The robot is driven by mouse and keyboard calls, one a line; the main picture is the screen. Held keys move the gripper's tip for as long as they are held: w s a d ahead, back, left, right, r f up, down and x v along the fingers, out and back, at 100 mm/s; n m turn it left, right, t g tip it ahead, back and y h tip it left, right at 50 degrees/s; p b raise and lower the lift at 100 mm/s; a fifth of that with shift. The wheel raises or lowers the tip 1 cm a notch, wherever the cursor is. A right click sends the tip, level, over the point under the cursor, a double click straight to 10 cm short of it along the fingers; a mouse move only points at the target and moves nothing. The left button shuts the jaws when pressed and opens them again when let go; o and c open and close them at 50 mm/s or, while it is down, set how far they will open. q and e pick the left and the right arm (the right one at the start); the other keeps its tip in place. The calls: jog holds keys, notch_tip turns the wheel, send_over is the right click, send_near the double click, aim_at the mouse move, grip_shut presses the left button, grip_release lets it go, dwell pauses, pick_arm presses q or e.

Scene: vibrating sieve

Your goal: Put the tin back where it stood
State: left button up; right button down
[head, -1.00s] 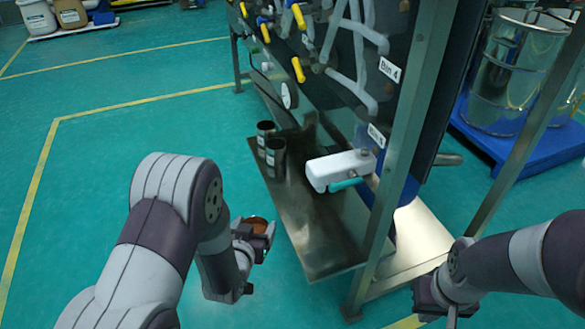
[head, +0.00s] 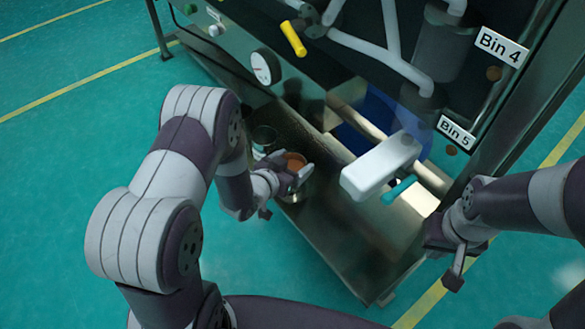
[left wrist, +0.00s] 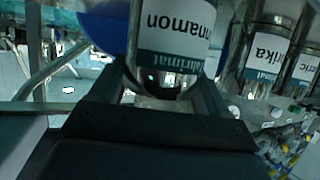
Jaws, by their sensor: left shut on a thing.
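My left gripper (head: 284,181) is shut on a tin with a brown top (head: 294,158), over the far part of the metal shelf (head: 345,248). In the left wrist view this tin (left wrist: 178,35) fills the space between the fingers, and its upside-down label ends in "nnamon". I cannot tell whether its base touches the shelf. Another tin (head: 264,138) stands just behind it, partly hidden by my gripper. The left wrist view shows two labelled tins close beside the held one, one reading "rika" (left wrist: 268,48) and one further right (left wrist: 306,68). My right gripper (head: 450,268) hangs at the right, its jaw opening unclear.
A white block-shaped part with a teal handle (head: 380,168) juts over the shelf to the right of my left gripper. A dial gauge (head: 264,67) and the frame post (head: 520,100) stand near. The near part of the shelf is bare.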

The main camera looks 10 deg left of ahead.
pick_arm(q)
jog(key=shift+f, duration=0.1)
jog(key=o, duration=1.1)
jog(key=shift+r, duration=0.2)
jog(key=s+a+r+n+g+y+p, duration=0.1)
jog(key=s+a+r+g+y+p, duration=0.35)
jog(key=s+a+r+p, duration=0.35)
jog(key=s+d+r+n+g+b, duration=0.1)
jog(key=s+d+r+g, duration=0.1)
jog(key=s, duration=0.3)
jog(key=s+d+r+n+g+b, duration=0.1)
jog(key=s+r+g, duration=0.3)
jog(key=s, duration=0.2)
jog(key=shift+s+d+n+g, duration=0.15)
jog(key=shift+d+n+g, duration=0.2)
jog(key=shift+n, duration=0.05)
